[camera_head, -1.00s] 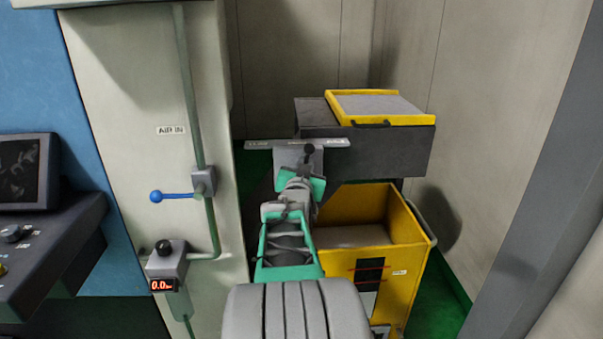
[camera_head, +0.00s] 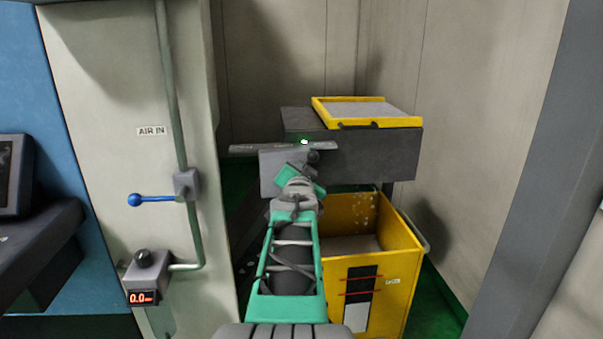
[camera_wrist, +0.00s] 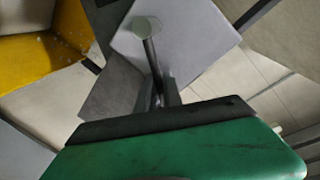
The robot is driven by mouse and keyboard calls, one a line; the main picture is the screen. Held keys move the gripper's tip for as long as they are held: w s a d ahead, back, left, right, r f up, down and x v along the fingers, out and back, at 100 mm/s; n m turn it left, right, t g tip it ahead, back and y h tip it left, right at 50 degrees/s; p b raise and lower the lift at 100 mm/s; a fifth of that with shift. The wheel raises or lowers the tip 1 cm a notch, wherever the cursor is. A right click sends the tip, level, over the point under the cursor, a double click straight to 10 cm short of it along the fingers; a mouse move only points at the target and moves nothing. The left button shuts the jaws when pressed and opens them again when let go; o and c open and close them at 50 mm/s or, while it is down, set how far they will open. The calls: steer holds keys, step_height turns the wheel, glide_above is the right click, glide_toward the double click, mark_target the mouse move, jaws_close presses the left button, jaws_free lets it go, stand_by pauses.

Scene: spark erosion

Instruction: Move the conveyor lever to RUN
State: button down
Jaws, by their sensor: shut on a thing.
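The lettering on the strip is too small to read. My gripper (camera_head: 305,177) is at the lever and shut on it. A green lamp (camera_head: 304,142) glows on the strip.
A yellow bin (camera_head: 397,265) stands below right, with small pale chips in the air above it. A dark conveyor housing (camera_head: 375,150) with a yellow-rimmed tray is behind. At left are a blue-handled valve (camera_head: 152,199), a pipe and a 0.0 display (camera_head: 142,298).

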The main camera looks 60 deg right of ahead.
steer(key=c, duration=1.5)
jaws_free()
steer(key=v, duration=0.7)
steer(key=shift+s+a+b, duration=0.2)
steer(key=shift+a+b, duration=0.15)
steer(key=shift+b, duration=0.05)
